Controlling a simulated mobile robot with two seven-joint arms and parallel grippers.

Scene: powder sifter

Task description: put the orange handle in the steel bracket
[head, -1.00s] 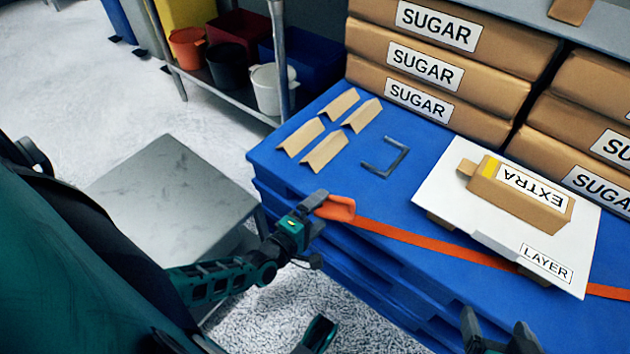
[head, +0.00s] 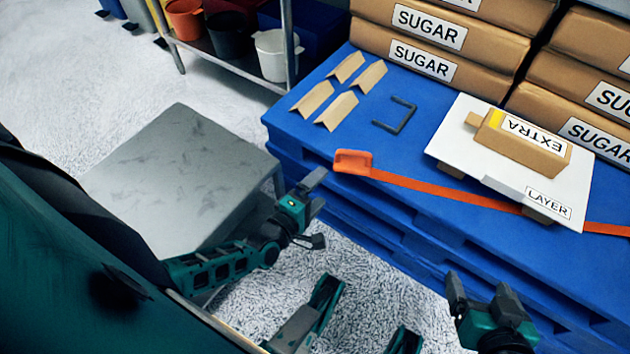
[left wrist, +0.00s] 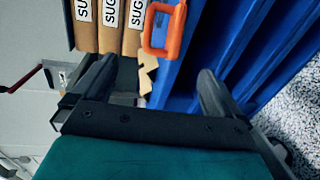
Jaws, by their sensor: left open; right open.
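The orange handle (head: 352,161) lies at the near left edge of the blue pallet stack, joined to a long orange strap. The handle also shows in the left wrist view (left wrist: 163,28), beyond the fingers. The dark steel bracket (head: 395,117), a three-sided frame, lies flat on the blue top behind the handle. My left gripper (head: 316,194) is open and empty, off the pallet edge, to the left of and below the handle and apart from it. My right gripper (head: 480,300) is open and empty at the bottom right, near the pallet's front edge.
The strap (head: 450,190) runs right under a white board (head: 465,120) labelled LAYER, which carries an EXTRA box (head: 520,145). Several cardboard angle pieces (head: 337,111) lie left of the bracket. SUGAR sacks (head: 450,45) stand behind. A grey block (head: 175,185) stands at left.

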